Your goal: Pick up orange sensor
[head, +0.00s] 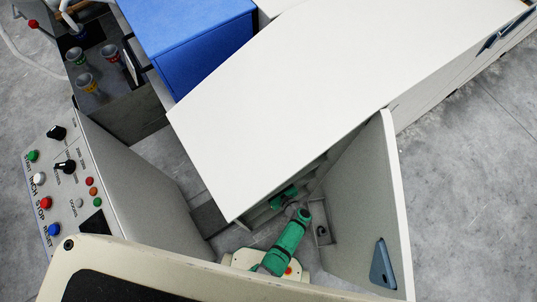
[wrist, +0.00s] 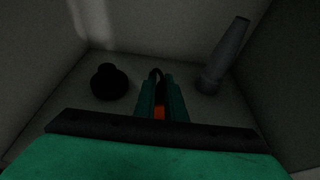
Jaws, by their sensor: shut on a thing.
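The orange sensor (wrist: 159,113) shows as a small orange patch low between the two green fingers of my gripper (wrist: 160,88) in the wrist view. A dark curved piece, perhaps its cable, rises between the fingertips. My gripper is shut on the sensor, inside a dim grey compartment. Most of the sensor is hidden by the fingers and the gripper body. In the head view my green arm reaches into the open cabinet (head: 300,62) under its white top, and the sensor is not visible there.
In the compartment, a dark round knobbed object (wrist: 109,82) stands to the left and a grey tapered cylinder (wrist: 224,55) leans to the right. The cabinet's open door (head: 366,200) stands right of my arm. A control panel (head: 66,185) with buttons is at the left.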

